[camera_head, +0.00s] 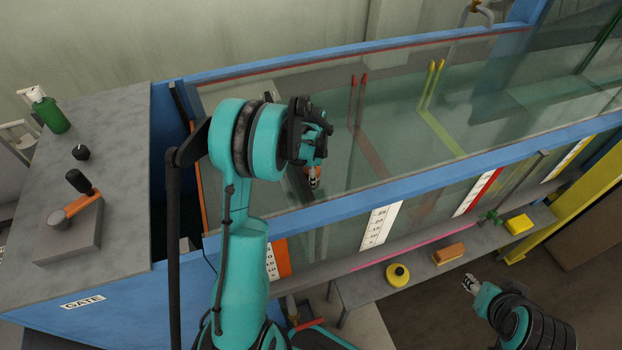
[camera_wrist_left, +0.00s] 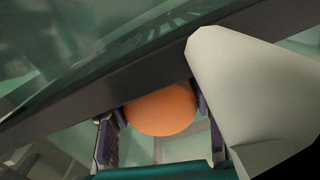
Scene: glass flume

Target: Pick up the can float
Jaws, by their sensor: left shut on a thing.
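The can float is an orange rounded thing (camera_wrist_left: 160,109) between the two dark finger pads of my left gripper (camera_wrist_left: 157,125) in the left wrist view. The gripper is shut on it. The lower part of the float is hidden. My right gripper (camera_head: 470,284) hangs at the lower right, outside the flume; its finger opening is too small to judge.
The blue-framed glass flume (camera_head: 420,190) holds red (camera_head: 358,86) and yellow (camera_head: 433,80) uprights. A grey bench top (camera_head: 120,150) lies left. A shelf in front carries a yellow round thing (camera_head: 397,275), an orange block (camera_head: 448,254) and a yellow block (camera_head: 519,224).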

